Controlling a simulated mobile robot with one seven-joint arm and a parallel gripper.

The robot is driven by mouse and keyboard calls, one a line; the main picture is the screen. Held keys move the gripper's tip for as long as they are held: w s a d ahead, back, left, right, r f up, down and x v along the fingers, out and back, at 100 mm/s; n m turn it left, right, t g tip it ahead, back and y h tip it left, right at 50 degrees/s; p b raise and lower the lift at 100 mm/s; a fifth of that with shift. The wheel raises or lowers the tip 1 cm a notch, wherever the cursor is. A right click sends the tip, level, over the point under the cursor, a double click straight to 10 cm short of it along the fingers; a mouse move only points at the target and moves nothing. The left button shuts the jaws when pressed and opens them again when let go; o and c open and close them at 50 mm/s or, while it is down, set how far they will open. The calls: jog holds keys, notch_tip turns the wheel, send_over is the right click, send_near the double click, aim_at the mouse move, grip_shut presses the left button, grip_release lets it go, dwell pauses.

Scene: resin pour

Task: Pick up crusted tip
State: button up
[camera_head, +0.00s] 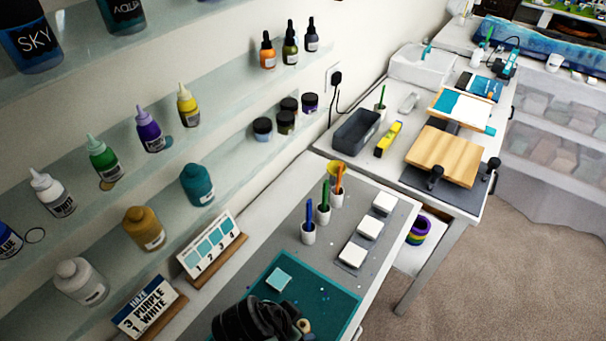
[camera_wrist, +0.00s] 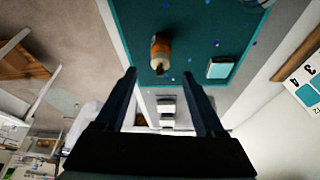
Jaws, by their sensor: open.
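My gripper (camera_wrist: 160,75) is open and empty. Its two dark fingers are spread apart over the green cutting mat (camera_wrist: 190,20). A small bottle with an orange-brown band (camera_wrist: 160,47) is on the mat, with a narrow tip (camera_wrist: 160,70) pointing towards the gap between my fingers in the wrist view. I take this tip to be the crusted one, but crust is too small to make out. In the head view my dark gripper hides most of this spot; a tan round piece (camera_head: 303,325) shows beside it. I cannot tell how far below my fingers the bottle is.
A teal tile (camera_wrist: 219,68) lies on the mat beside the bottle; it also shows in the head view (camera_head: 279,280). Brush cups (camera_head: 308,233) and white blocks (camera_head: 352,254) stand behind the mat. A numbered swatch card (camera_head: 212,245) stands left, below shelves of bottles.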

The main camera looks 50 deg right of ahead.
aim_at(303, 325)
jog(key=shift+p+x, duration=0.3)
jog(key=shift+x, duration=1.55)
grip_shut()
